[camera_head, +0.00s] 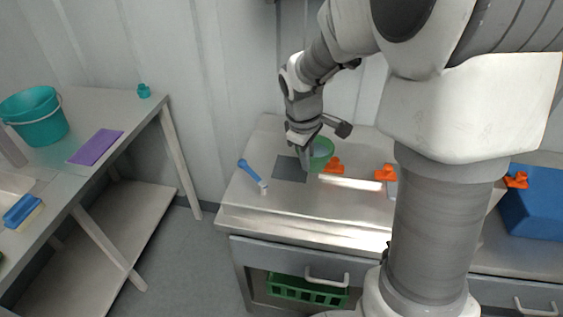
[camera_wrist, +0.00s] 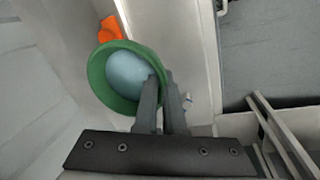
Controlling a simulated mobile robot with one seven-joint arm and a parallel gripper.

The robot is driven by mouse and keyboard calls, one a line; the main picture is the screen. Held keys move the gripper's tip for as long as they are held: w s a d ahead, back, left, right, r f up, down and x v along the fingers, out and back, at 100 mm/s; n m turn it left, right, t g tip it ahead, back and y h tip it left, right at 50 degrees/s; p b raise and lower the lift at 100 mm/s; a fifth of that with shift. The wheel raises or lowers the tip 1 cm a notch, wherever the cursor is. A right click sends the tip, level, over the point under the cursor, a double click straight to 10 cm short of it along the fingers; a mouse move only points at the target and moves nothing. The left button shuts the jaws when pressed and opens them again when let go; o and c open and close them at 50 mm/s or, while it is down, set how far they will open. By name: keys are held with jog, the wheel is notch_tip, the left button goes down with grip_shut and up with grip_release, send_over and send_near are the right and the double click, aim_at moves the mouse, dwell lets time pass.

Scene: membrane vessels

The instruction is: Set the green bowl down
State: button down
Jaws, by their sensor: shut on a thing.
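The green bowl (camera_head: 322,148) is at my gripper over the metal counter in the head view, just right of a dark grey square mat (camera_head: 290,169). In the wrist view the green bowl (camera_wrist: 96,78) is seen from above, with a pale blue-grey inside. My gripper (camera_wrist: 160,82) is shut on the bowl's right rim in the wrist view, one finger over the inside and one outside. My gripper also shows in the head view (camera_head: 306,166). I cannot tell whether the bowl's bottom touches the counter.
An orange clamp-like piece (camera_head: 334,165) sits right of the bowl, and another (camera_head: 385,173) lies farther right. A blue-handled brush (camera_head: 252,172) lies left of the mat. A blue block (camera_head: 536,205) stands far right. The left table (camera_head: 135,122) holds a teal bucket (camera_head: 38,118).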

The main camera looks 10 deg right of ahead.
jog(key=w+a+f, duration=0.1)
jog(key=w, duration=0.1)
jog(key=w+a+f, duration=0.3)
jog(key=shift+w+a+f, duration=0.25)
jog(key=shift+w+a, duration=0.15)
jog(key=shift+f+b, duration=0.5)
jog(key=shift+f, duration=1.4)
jog(key=shift+f, duration=0.2)
jog(key=c, duration=1)
grip_release()
